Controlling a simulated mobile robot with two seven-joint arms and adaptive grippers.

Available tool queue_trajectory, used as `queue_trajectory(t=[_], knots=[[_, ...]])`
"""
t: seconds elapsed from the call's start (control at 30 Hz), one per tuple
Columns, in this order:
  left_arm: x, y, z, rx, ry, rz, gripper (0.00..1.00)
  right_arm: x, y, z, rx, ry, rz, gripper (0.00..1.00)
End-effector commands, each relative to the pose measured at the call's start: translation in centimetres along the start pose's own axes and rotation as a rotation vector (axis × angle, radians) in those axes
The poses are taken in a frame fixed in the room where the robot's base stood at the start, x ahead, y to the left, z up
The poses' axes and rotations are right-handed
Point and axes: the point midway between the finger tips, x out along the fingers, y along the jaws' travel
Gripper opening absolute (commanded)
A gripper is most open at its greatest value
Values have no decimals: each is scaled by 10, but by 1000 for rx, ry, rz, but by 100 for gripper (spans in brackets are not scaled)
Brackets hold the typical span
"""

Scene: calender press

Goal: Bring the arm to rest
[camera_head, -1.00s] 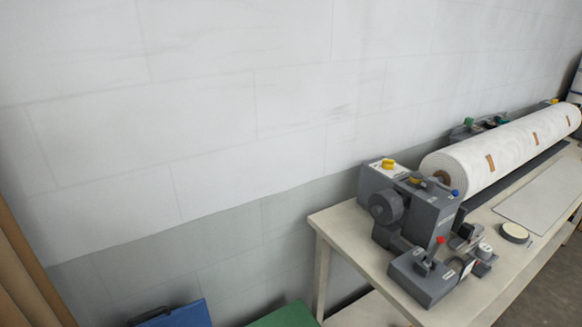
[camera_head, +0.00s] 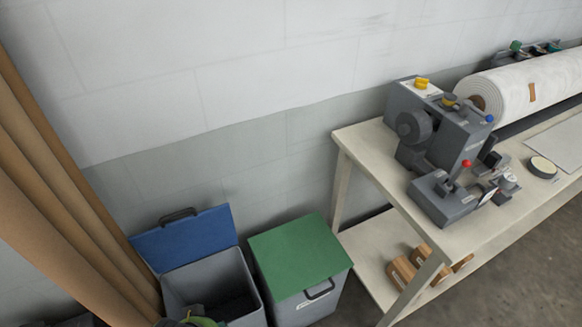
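Neither of my grippers can be made out in the head view, and no arm is clearly seen. The grey calender press (camera_head: 438,135) with yellow, blue and red knobs stands at the left end of the pale table (camera_head: 362,139). A long white roll (camera_head: 520,84) extends from it to the right. A small dark and yellow-green shape (camera_head: 203,321) is cut off at the bottom edge; I cannot tell what it is.
A grey bin (camera_head: 190,283) with its blue lid (camera_head: 185,238) raised stands beside a bin with a shut green lid (camera_head: 298,254). Brown curtain folds (camera_head: 60,160) hang at left. Wooden blocks (camera_head: 403,272) lie on the lower shelf. Floor is bare at lower right.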

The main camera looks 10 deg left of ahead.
Motion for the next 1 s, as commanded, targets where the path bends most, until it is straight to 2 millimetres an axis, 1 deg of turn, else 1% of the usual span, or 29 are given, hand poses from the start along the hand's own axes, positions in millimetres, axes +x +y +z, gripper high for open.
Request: queue_trajectory(t=[0.03, 0.17, 0.27, 0.37, 0.4, 0.47, 0.5, 0.57, 0.6, 0.67, 0.7, 0.77, 0.8, 0.9, 1.0], knots=[[12, 1, 4, 1, -10, 2, 45, 1, 0, 0, 0, 0, 0, 40], [45, 2, 13, 4, -26, 4, 45, 2, 0, 0, 0, 0, 0, 40], [76, 4, 25, 7, -42, 7, 45, 3, 0, 0, 0, 0, 0, 40], [115, 6, 45, 10, -62, 10, 45, 4, 0, 1, 0, -1, 0, 40], [133, 7, 56, 12, -72, 11, 45, 5, 0, 1, 0, -1, 0, 40], [158, 8, 75, 15, -87, 13, 45, 6, 0, 1, 0, -1, 0, 40], [173, 9, 89, 17, -97, 14, 45, 6, 0, 1, 0, -1, 0, 40], [194, 11, 111, 20, -110, 16, 45, 7, 0, 1, 0, -1, 0, 40], [207, 12, 126, 22, -119, 17, 45, 8, 0, 1, 0, -1, 0, 40], [224, 12, 150, 26, -133, 18, 45, 9, 0, 1, 0, -1, 0, 40], [233, 13, 167, 28, -143, 19, 45, 9, 0, 1, 0, -1, 0, 40], [244, 13, 192, 31, -156, 20, 45, 10, 0, 1, 0, -1, 0, 40], [249, 13, 207, 33, -164, 21, 45, 10, 0, 1, 0, -1, 0, 40], [258, 13, 239, 37, -178, 22, 45, 11, 0, 1, 0, -1, 0, 40], [260, 13, 261, 41, -188, 23, 45, 12, 0, 1, 0, -1, 0, 40]])
